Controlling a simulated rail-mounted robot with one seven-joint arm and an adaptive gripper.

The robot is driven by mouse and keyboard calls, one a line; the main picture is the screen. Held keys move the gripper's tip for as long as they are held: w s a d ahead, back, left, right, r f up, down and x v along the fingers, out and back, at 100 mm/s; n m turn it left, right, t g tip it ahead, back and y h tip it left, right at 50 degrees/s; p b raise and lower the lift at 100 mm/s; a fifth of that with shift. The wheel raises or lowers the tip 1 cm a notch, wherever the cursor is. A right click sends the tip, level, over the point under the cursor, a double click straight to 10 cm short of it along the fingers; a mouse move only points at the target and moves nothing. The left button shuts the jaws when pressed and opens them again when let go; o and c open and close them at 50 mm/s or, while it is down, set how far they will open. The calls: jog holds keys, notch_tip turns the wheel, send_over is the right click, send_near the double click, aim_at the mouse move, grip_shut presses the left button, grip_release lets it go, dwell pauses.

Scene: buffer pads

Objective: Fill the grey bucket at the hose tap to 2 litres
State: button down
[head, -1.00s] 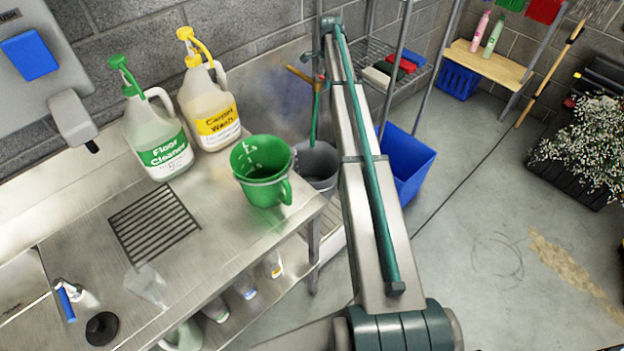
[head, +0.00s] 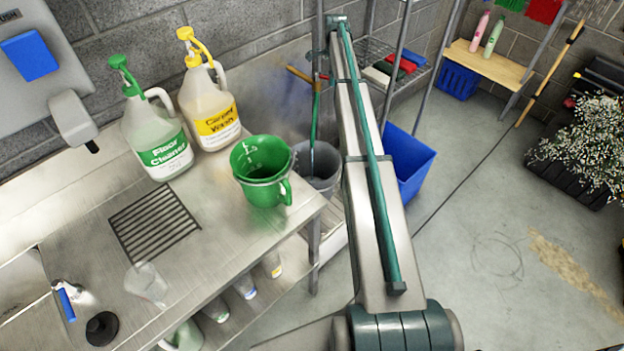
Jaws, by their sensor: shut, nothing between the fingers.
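The grey bucket (head: 325,182) stands upright beyond the right end of the steel counter, partly hidden by the green jug and my arm. A green hose (head: 316,108) hangs down over it from a brass-coloured tap fitting (head: 300,78) by the wall, and its lower end reaches the bucket's mouth. The water level and any scale in the bucket cannot be made out. My arm stretches up the middle of the view, just right of the bucket and tap. My gripper is not visible.
A green measuring jug (head: 262,188) stands at the counter's right edge. Floor Cleaner (head: 160,150) and Carpet Wash (head: 210,115) bottles stand behind it. A blue bin (head: 408,165) is right of my arm. A wire shelf (head: 375,52) is behind.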

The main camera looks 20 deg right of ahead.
jog(key=shift+w+d, duration=0.6)
jog(key=shift+d, duration=0.35)
jog(key=shift+w+d, duration=0.75)
jog(key=shift+w, duration=0.1)
jog(key=shift+w, duration=0.1)
